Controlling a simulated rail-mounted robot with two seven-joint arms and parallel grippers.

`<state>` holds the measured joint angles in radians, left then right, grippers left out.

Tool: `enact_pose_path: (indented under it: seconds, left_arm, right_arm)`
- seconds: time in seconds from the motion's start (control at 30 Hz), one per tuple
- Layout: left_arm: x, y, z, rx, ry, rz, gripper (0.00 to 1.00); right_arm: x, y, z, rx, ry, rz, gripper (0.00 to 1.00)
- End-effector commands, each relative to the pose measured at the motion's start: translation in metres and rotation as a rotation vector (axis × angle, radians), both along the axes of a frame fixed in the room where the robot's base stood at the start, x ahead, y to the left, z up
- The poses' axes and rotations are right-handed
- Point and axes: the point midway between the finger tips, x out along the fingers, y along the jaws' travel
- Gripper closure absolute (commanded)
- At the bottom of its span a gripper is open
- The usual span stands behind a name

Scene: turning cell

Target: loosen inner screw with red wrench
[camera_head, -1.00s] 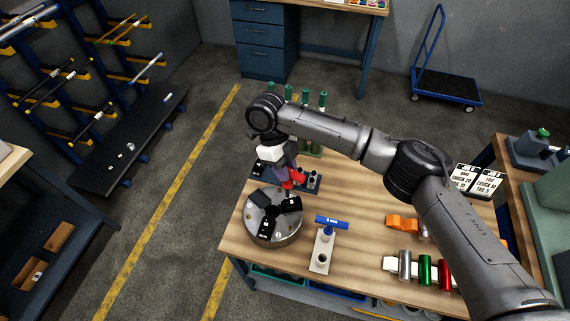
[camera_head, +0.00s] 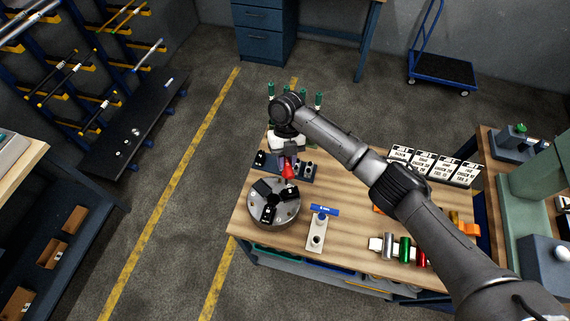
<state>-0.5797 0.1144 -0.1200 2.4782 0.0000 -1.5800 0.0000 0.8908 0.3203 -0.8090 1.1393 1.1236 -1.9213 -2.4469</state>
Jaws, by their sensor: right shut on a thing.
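The round grey chuck (camera_head: 286,212) with black jaws lies on the wooden table, near its left edge. My right gripper (camera_head: 288,163) points down just behind the chuck and is shut on the red wrench (camera_head: 288,173). Only a short red part of the wrench shows below the fingers. Its lower end is close to the chuck's back rim; I cannot tell whether it touches. The inner screw is too small to make out. My left gripper is out of view.
A blue-handled wrench (camera_head: 324,210) stands in a pale block (camera_head: 316,236) right of the chuck. A dark rack (camera_head: 305,170) lies behind the chuck. Silver, green and red cylinders (camera_head: 405,249) sit at the front right. Sign cards (camera_head: 433,166) stand at the back right.

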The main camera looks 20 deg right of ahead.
Motion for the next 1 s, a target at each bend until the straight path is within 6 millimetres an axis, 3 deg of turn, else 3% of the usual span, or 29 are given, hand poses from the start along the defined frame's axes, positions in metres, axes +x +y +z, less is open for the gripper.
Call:
enact_pose_path:
  seconds: [0.23, 0.67, 0.7, 1.0]
  left_arm:
    - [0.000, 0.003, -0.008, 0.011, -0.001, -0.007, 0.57]
    - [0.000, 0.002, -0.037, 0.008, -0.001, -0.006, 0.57]
    - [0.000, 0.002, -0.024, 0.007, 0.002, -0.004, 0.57]
    - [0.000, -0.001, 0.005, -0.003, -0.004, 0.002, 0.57]
  right_arm:
    - [0.000, 0.000, -0.010, 0.001, -0.002, -0.040, 1.00]
    - [0.000, 0.000, -0.047, 0.001, -0.001, -0.037, 1.00]
    - [-0.001, 0.000, -0.037, 0.002, -0.001, -0.081, 1.00]
    - [-0.002, -0.002, -0.037, 0.001, 0.000, -0.332, 1.00]
